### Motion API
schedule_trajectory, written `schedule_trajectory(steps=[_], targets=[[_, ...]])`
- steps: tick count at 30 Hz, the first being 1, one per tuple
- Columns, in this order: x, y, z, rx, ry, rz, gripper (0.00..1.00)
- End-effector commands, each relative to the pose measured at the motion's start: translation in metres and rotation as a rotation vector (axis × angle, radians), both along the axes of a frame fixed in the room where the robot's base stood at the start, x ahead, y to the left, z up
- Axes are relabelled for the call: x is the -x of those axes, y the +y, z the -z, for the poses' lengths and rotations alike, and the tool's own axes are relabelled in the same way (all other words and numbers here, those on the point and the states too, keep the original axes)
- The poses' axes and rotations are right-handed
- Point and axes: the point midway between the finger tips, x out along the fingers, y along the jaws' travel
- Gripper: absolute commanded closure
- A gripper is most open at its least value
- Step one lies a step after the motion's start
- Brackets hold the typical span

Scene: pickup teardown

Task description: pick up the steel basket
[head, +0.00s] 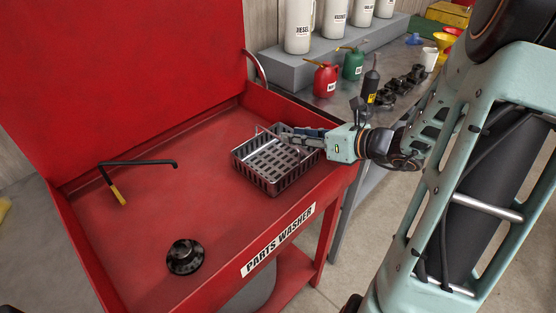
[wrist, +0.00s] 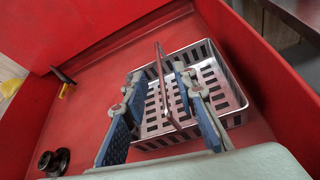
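The steel basket (head: 284,184) is a slotted grey metal box with a thin bail handle. It sits in the red parts washer near its right corner, and it also shows in the wrist view (wrist: 228,84). My gripper (head: 296,136) is over the basket, reaching in from the right. In the wrist view my gripper (wrist: 161,84) is open, with one blue-padded finger on each side of the handle (wrist: 162,82). Gaps show between the handle and both fingers. The fingers hide part of the basket.
The red parts washer (head: 200,205) has a raised lid and side walls. In it are a black spout with a yellow end (head: 140,163) and a round black part (head: 185,257). A bench with red (head: 326,80) and green (head: 352,64) oil cans stands behind to the right.

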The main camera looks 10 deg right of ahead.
Motion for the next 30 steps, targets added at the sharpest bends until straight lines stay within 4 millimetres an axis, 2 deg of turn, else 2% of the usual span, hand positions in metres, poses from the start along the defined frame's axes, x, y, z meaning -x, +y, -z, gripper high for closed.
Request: schedule_trajectory(steps=[4,13,21,30], targets=[[-0.018,0.016,0.01,0.001,0.0,-0.006,0.74],[-0.038,0.032,0.02,0.004,0.001,-0.006,0.74],[-0.066,0.053,0.035,0.005,0.001,-0.004,0.74],[-0.07,0.056,0.036,0.005,0.001,-0.004,0.74]])
